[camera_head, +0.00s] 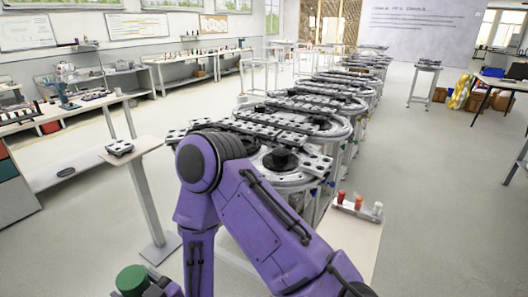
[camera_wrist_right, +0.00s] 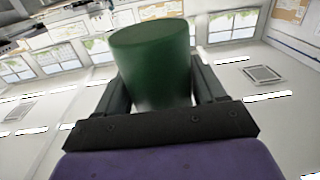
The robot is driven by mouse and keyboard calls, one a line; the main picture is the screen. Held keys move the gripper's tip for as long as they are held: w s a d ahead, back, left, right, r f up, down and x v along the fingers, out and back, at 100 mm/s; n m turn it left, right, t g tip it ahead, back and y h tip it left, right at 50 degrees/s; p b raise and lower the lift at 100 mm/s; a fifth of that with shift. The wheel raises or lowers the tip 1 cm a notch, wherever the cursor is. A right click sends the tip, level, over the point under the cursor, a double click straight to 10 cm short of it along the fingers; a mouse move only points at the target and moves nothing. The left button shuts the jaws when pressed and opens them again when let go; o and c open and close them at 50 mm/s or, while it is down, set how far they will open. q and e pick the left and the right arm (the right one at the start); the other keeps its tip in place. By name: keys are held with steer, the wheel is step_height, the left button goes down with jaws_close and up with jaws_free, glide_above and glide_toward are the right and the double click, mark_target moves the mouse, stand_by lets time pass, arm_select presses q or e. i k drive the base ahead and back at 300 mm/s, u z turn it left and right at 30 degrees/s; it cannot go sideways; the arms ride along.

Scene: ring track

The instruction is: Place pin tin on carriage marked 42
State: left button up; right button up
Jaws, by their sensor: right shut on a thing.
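A green cylindrical tin (camera_head: 131,280) shows at the bottom left of the head view. My right gripper (camera_head: 152,288) is shut on it; the gripper is partly cut off by the lower edge. In the right wrist view the green tin (camera_wrist_right: 153,62) stands between the two dark fingers of the right gripper (camera_wrist_right: 160,88). The ring track (camera_head: 295,125), with dark and grey carriages on it, runs away from me in the middle. My purple right arm hides part of its near end. I cannot read a 42 on any carriage. My left gripper is not in view.
A small stand (camera_head: 138,150) with a dark plate is left of the track. A ledge (camera_head: 358,232) at the right bears small red, orange and white items (camera_head: 358,202). Workbenches (camera_head: 75,108) line the left. The floor on the right is open.

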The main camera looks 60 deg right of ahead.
mark_target(317, 162)
steer(key=i, duration=1.1)
steer(key=z, duration=2.35)
